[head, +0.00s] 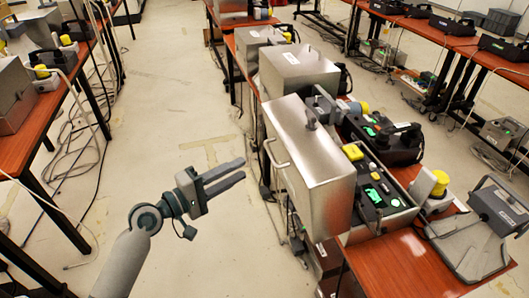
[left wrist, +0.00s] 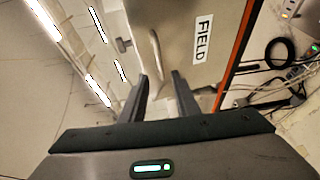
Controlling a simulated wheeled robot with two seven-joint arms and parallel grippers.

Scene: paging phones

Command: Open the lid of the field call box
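The field call box (head: 318,150) is a brushed-steel box at the near end of the right table. A bar handle (head: 277,153) sits on its left side, and a knob stands on its upper face. In the left wrist view the box (left wrist: 225,15) shows a white FIELD label (left wrist: 203,37) and the handle (left wrist: 155,52). Its lid looks down, but I cannot tell whether it is ajar. My left gripper (head: 243,168) is open and empty, left of the handle and apart from it; its fingers also show in the left wrist view (left wrist: 160,82). My right gripper is out of view.
An equipment tray (head: 347,238) with lit green displays and a yellow block adjoins the box's right side. Another steel box (head: 297,68) stands behind. A grey desk unit (head: 475,240) is at the right. The floor aisle (head: 180,90) left of the box is mostly clear.

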